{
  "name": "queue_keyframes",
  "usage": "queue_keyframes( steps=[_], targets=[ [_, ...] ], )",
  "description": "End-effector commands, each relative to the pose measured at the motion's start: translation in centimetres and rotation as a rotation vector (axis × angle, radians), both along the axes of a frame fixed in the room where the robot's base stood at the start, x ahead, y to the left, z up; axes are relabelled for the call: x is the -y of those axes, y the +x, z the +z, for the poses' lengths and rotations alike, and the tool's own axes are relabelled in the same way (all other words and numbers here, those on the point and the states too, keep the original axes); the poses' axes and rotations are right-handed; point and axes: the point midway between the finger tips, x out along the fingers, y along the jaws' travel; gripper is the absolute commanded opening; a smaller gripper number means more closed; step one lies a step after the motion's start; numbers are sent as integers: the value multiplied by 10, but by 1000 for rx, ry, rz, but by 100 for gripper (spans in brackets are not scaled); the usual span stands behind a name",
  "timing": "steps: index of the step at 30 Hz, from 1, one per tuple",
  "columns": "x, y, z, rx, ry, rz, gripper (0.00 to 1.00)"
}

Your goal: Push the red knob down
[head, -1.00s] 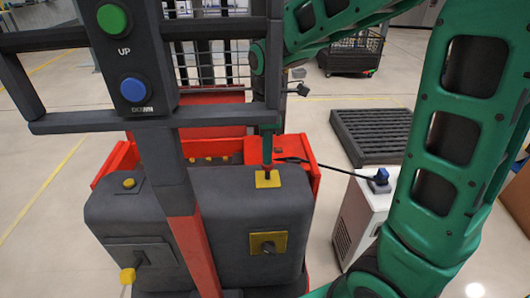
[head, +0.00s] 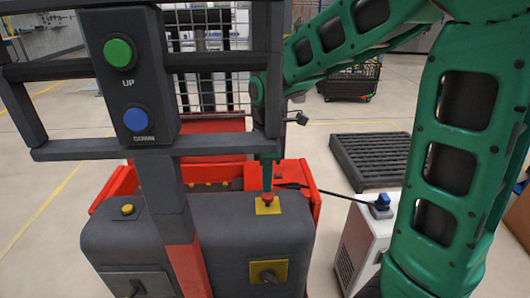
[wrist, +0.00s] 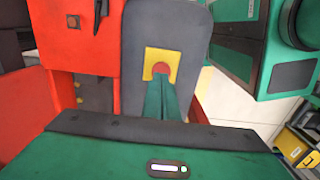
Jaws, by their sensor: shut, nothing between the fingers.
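The red knob (head: 267,198) sits on a yellow square plate on top of the dark grey machine housing (head: 215,235). In the wrist view the red knob (wrist: 161,68) shows as a round red patch on the yellow plate (wrist: 173,54). My gripper (head: 267,187) points straight down with its fingertips right at the top of the knob. In the wrist view my gripper (wrist: 161,80) has its green fingers together, empty, and their tips overlap the near edge of the knob. Whether they touch it cannot be told.
A dark post with a control box with green UP (head: 118,53) and blue DOWN (head: 137,119) buttons stands to the left. A yellow knob (head: 127,209) and a yellow-plated switch (head: 268,272) are on the housing. A white cabinet (head: 362,240) stands to the right.

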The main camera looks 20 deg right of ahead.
Motion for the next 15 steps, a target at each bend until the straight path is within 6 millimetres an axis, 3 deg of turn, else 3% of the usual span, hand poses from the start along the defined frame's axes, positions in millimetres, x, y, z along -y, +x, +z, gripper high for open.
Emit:
queue_keyframes(
  steps=[9,15],
  targets=[
    [0,2,70,12,2,-1,0],
    [-1,2,103,11,2,1,0]
  ],
)
